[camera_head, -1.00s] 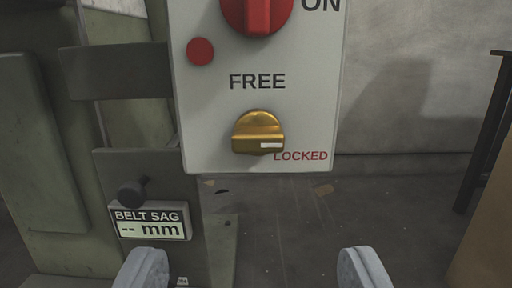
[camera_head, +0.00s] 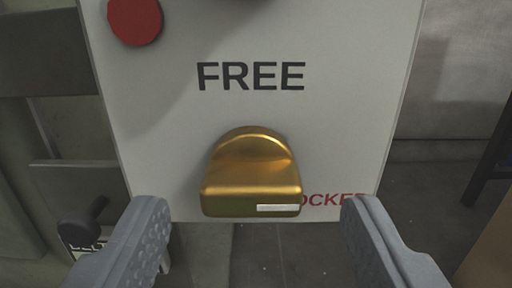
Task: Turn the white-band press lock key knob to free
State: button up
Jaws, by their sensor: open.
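The brass lock key knob (camera_head: 250,170) sits low on the pale panel (camera_head: 350,100). Its white mark (camera_head: 278,208) is at the lower right of the knob, beside the red LOCKED lettering (camera_head: 335,200), whose first letter is hidden by the knob. The black FREE lettering (camera_head: 251,76) is above the knob. My gripper (camera_head: 255,215) is open, with one finger to the lower left of the knob and one to the lower right. Clear gaps show between the fingers and the knob in the picture. The white band of the press is not in view.
A round red button or lamp (camera_head: 135,20) is at the panel's upper left. A dark small knob (camera_head: 84,218) on the machine is at the lower left, partly near my left finger. A dark stand (camera_head: 492,150) is at the right edge. Floor shows below the panel.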

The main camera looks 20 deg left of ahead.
aim_at(252, 187)
jog(key=shift+x, duration=1.3)
